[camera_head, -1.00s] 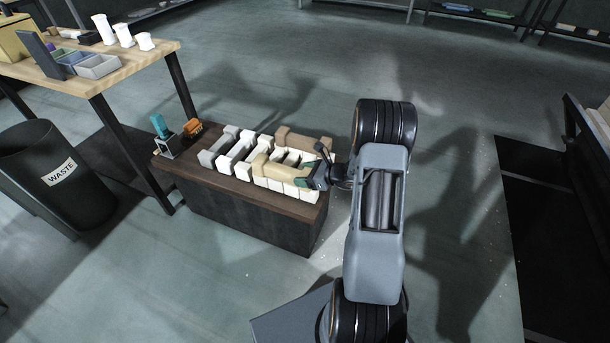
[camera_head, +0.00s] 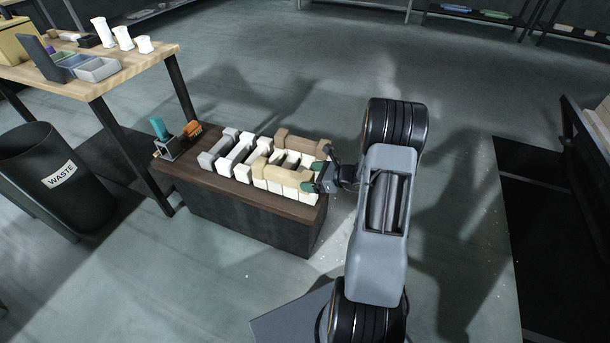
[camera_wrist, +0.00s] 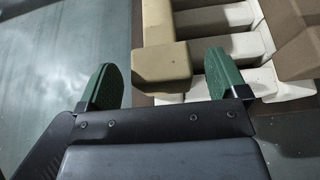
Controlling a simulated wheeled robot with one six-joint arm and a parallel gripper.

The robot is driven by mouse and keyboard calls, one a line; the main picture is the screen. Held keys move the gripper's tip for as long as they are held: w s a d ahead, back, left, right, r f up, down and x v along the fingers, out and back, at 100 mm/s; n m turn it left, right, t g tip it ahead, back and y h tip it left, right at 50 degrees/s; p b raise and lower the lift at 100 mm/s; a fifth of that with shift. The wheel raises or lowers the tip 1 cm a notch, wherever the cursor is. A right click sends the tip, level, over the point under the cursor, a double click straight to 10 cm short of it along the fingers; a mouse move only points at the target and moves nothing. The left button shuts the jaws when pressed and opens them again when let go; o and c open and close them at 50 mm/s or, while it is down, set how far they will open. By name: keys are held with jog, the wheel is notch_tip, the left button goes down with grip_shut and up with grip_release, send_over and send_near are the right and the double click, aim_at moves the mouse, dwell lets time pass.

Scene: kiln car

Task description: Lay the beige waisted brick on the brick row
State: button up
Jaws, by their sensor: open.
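The beige waisted brick (camera_head: 281,176) lies across the tops of the white bricks on the low dark stand, at the row's front right. It also shows in the wrist view (camera_wrist: 162,64), its near end just beyond and partly between my fingers. My gripper (camera_head: 314,176) is at the right end of this brick, open and holding nothing. In the wrist view its green fingertips (camera_wrist: 163,78) stand apart, the left one clear of the brick and the right one close to its side. Whether the right finger touches it I cannot tell.
A brown brick (camera_head: 303,144) lies across the row behind the beige one. White bricks (camera_head: 240,150) and a grey one (camera_head: 207,160) stand to the left. A small holder (camera_head: 168,149) sits at the stand's left end. A waste bin (camera_head: 57,175) and wooden table (camera_head: 125,68) are further left.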

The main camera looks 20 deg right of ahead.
jog(key=p+v, duration=0.2)
jog(key=v, duration=0.6)
jog(key=s+a+r+n+g+h, duration=0.1)
jog(key=s+a+r+n+g, duration=0.25)
jog(key=a+n, duration=0.25)
jog(key=s+a+r+n+g, duration=0.2)
jog(key=a+r+n+g, duration=0.25)
jog(key=a+n, duration=0.2)
jog(key=s+a+r+n+h, duration=0.2)
jog(key=s+r+n+h, duration=0.2)
jog(key=n, duration=0.3)
jog(key=s+a+r+n+t+h, duration=0.1)
jog(key=s+a+r+n+h, duration=0.2)
jog(key=n, duration=0.5)
jog(key=shift+s+r+h, duration=0.5)
jog(key=shift+s+h, duration=0.1)
jog(key=shift+s, duration=0.25)
